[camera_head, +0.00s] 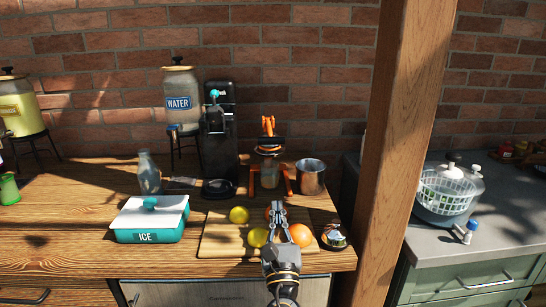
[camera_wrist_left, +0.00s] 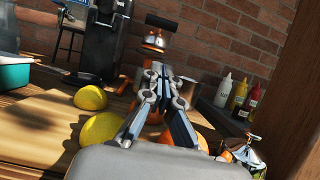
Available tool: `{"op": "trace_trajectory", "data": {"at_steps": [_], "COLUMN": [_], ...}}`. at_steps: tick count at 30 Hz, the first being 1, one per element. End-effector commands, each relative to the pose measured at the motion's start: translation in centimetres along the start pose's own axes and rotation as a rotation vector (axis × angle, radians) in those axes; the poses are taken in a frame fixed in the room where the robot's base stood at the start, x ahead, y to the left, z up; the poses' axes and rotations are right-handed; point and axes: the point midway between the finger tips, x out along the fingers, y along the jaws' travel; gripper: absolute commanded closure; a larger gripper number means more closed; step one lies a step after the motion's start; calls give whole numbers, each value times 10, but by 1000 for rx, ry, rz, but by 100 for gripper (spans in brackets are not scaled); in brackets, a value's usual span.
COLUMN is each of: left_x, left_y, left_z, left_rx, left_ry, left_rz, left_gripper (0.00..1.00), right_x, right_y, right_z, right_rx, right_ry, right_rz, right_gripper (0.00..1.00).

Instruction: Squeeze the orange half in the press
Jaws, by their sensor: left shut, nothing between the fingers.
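The orange-framed press (camera_head: 268,151) stands at the back of the wooden counter, its handle pointing up. In the left wrist view, part of the press (camera_wrist_left: 154,40) shows above my fingers. My left gripper (camera_head: 276,206) is shut and empty, in front of the press and over the cutting board (camera_head: 215,244). An orange (camera_head: 301,235) lies on the board just right of the gripper; I cannot tell whether it is whole or cut. Its top (camera_wrist_left: 203,138) shows behind my fingers in the left wrist view. My fingers hide part of the press there. My right gripper is not in view.
Two lemons (camera_head: 239,214) (camera_head: 257,237) lie on the board left of my gripper. A metal cup (camera_head: 310,176) stands right of the press. A teal ice box (camera_head: 150,222) is at left. A wooden post (camera_head: 400,140) rises right of the counter.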

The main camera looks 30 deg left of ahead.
Motion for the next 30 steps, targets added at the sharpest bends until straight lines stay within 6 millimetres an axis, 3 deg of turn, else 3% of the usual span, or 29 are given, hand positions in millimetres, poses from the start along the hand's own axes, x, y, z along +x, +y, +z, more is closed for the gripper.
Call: {"op": "trace_trajectory", "data": {"at_steps": [8, 18, 24, 30], "left_x": [63, 135, 163, 174], "left_y": [0, 0, 0, 0], "left_z": [3, 0, -1, 0], "left_rx": [1, 0, -1, -1], "left_ry": [-2, -2, 0, 1], "left_rz": [1, 1, 0, -1], "left_gripper": [100, 100, 100, 100], "right_x": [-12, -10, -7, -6], "right_y": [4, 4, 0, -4], "right_z": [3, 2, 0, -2], "right_rx": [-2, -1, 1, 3], "right_ry": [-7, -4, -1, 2], "right_rz": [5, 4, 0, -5], "right_gripper": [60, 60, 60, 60]}}
